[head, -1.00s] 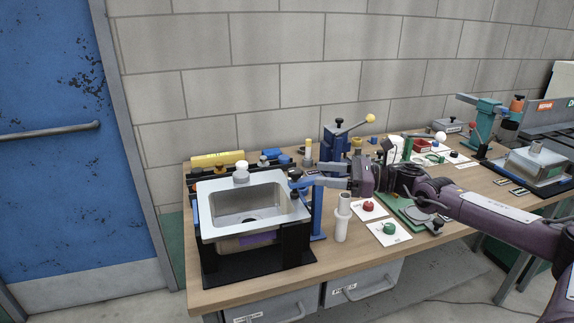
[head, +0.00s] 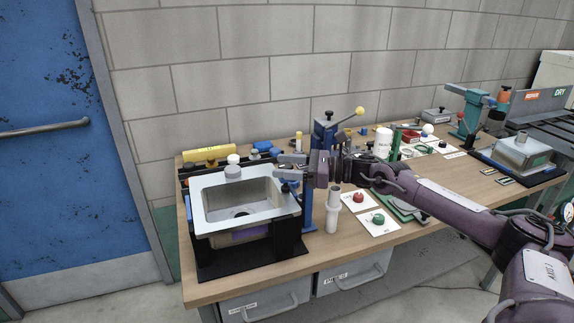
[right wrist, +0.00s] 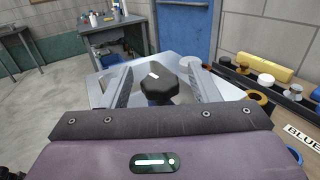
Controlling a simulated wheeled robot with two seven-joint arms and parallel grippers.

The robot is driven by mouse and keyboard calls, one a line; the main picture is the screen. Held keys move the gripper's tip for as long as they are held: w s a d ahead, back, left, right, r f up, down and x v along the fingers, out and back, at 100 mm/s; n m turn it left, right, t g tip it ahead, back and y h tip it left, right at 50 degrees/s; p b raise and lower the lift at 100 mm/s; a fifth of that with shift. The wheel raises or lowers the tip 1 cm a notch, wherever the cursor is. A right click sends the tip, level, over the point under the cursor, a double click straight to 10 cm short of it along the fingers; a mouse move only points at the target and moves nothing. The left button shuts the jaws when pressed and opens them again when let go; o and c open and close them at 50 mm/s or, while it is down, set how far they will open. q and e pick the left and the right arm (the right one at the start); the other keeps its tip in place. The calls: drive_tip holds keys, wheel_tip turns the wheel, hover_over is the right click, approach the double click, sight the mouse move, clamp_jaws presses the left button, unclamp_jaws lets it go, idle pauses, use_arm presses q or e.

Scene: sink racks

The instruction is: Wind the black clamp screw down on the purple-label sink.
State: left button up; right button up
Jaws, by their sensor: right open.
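The metal sink (head: 211,232) with a purple label (head: 247,235) on its underside sits in a black stand at the table's left end. A blue clamp post (head: 306,212) stands at its right side. The black clamp screw knob (head: 289,185) is above the sink's right rim, partly hidden by my right gripper (head: 280,167). In the right wrist view the knob (right wrist: 158,86) shows between the two fingers of my right gripper (right wrist: 158,82), with gaps on both sides. My right gripper is open. My left gripper is not in view.
A white cylinder (head: 332,213) stands right of the post. Red (head: 358,197) and green (head: 378,219) buttons lie further right. A blue press (head: 325,133) with a yellow-tipped lever stands behind. A yellow tube (head: 208,153) lies behind the sink. Another sink station (head: 523,153) is far right.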

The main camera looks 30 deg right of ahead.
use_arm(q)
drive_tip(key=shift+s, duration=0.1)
use_arm(e)
drive_tip(key=c, duration=1)
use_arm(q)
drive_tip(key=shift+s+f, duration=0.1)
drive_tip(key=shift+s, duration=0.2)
use_arm(e)
drive_tip(key=shift+o, duration=0.2)
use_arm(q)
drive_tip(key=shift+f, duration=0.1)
use_arm(e)
drive_tip(key=shift+f, duration=0.1)
